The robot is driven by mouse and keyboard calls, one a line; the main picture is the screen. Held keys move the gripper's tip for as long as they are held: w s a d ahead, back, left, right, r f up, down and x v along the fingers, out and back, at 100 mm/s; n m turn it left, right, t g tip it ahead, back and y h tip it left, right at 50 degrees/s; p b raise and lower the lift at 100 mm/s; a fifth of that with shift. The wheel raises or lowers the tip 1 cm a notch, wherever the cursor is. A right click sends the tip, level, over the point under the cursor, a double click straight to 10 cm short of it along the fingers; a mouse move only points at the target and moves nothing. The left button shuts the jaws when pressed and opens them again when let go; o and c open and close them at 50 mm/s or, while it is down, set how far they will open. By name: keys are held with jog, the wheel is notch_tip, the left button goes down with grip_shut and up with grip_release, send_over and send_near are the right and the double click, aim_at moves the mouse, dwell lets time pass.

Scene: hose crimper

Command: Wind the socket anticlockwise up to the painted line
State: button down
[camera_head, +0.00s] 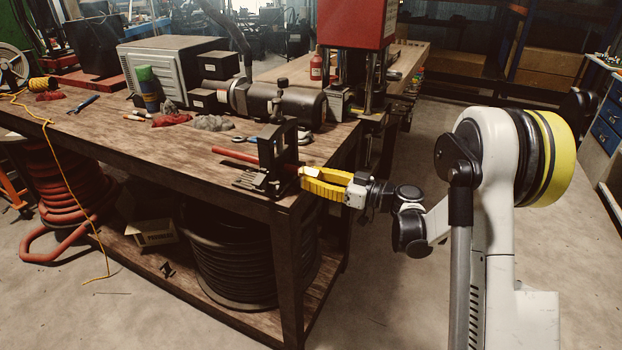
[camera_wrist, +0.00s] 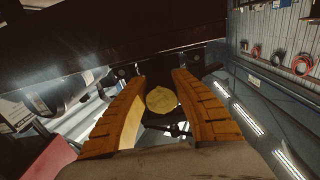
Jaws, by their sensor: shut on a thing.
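A black fixture (camera_head: 278,158) stands at the near right corner of the workbench, with a red hose (camera_head: 236,155) running into its left side. My gripper (camera_head: 304,179), with yellow fingers, reaches in from the right, its tips close against the fixture's right face. The socket is mostly hidden by the fingers in the head view. I cannot make out a painted line in either view.
The wooden workbench (camera_head: 140,150) holds a motor-like cylinder (camera_head: 290,106), grey rags (camera_head: 212,123) and a grey box-shaped unit (camera_head: 165,68) behind the fixture. A red press (camera_head: 356,24) stands at the back. The floor right of the bench is clear around my arm.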

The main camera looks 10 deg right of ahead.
jog(key=n, duration=0.4)
jog(key=shift+w+d+n, duration=0.1)
jog(key=shift+d+n, duration=0.1)
jog(key=shift+n, duration=0.1)
jog(key=n, duration=0.3)
jog(key=shift+w+n, duration=0.1)
jog(key=shift+n, duration=0.2)
jog(key=n, duration=0.4)
jog(key=shift+w+d+r+n, duration=0.1)
jog(key=shift+d+r+n, duration=0.1)
jog(key=shift+n, duration=0.1)
jog(key=shift+r+n, duration=0.1)
jog(key=shift+n, duration=1.8)
jog(key=c, duration=1)
grip_release()
jog(key=shift+r, duration=0.1)
